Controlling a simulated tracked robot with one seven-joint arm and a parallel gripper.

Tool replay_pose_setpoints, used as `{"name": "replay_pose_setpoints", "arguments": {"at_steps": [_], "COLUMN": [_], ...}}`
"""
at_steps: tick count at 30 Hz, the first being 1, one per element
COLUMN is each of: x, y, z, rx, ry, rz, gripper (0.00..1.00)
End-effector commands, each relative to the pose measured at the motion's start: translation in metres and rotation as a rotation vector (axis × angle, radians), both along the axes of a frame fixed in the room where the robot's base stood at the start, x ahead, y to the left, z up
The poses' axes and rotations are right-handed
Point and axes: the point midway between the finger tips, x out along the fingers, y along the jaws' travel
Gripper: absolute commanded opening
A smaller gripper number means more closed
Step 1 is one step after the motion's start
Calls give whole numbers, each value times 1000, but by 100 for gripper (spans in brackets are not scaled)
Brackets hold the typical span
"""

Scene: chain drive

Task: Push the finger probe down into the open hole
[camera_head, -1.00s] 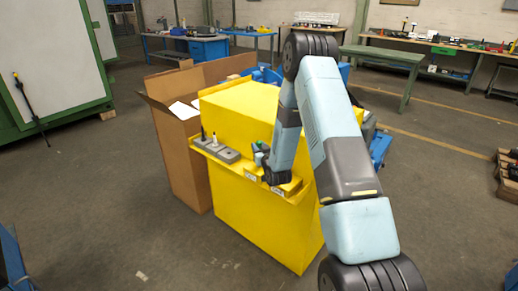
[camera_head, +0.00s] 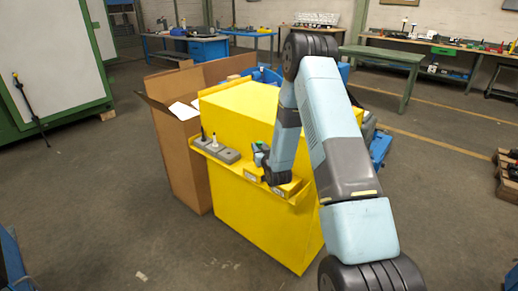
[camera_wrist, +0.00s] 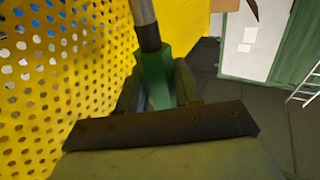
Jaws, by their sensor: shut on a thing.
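A grey block (camera_head: 229,156) lies on the front ledge of the yellow machine. A dark upright pin (camera_head: 203,134) and a white upright pin (camera_head: 215,141) stand at its left part. The open hole is too small to make out. My gripper (camera_head: 262,155) is just right of the block, over the ledge. In the wrist view my gripper (camera_wrist: 158,88) is shut on the finger probe (camera_wrist: 155,72), which has a green body, a black collar and a grey rod. The rod's far end is cut off by the top edge of that view.
The yellow machine (camera_head: 245,205) has a perforated yellow panel (camera_wrist: 60,70) close on the left in the wrist view. Small boxes (camera_head: 286,188) lie on the ledge below my gripper. A tall cardboard box (camera_head: 183,160) stands left of the machine. Open floor lies in front.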

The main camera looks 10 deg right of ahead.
Motion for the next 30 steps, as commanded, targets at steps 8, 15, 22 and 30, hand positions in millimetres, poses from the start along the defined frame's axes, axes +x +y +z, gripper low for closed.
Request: {"name": "replay_pose_setpoints", "arguments": {"at_steps": [8,15,22,30], "x": [0,0,0,0], "y": [0,0,0,0], "z": [-2,-7,-11,-17], "rx": [0,0,0,0], "ry": [0,0,-1,0], "rz": [0,0,0,0], "gripper": [0,0,0,0]}}
